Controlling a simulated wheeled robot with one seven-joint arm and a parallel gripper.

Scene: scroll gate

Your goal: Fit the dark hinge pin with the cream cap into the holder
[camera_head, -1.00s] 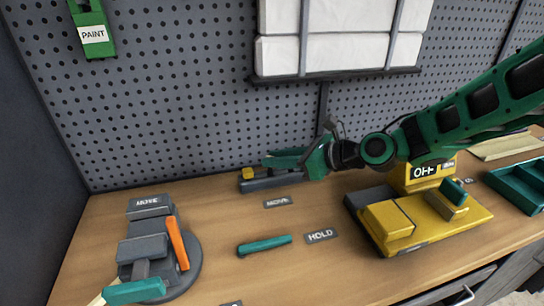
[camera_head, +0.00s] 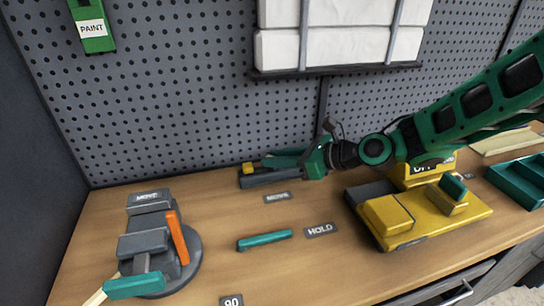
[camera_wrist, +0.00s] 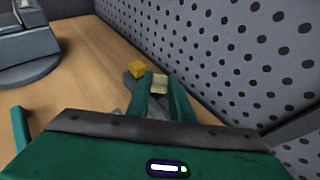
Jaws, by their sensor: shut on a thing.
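My gripper (camera_head: 264,162) is at the back of the bench, close to the pegboard, with its green fingers pointing left. In the wrist view its fingertips (camera_wrist: 161,82) close on a small cream cap, which I take as the cap of the hinge pin (camera_wrist: 159,85). The dark part of the pin is not clear in either view. A low dark grey block (camera_head: 272,179) with a yellow piece (camera_head: 248,169) at its left end lies just under the fingers. It may be the holder. I cannot tell whether the pin touches it.
A grey clamp on a round base (camera_head: 150,245) with an orange lever stands at the left. A teal bar (camera_head: 264,240) lies mid-bench. A yellow fixture (camera_head: 440,220) and a teal tray (camera_head: 520,182) are at the right. The pegboard (camera_head: 170,100) rises close behind my gripper.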

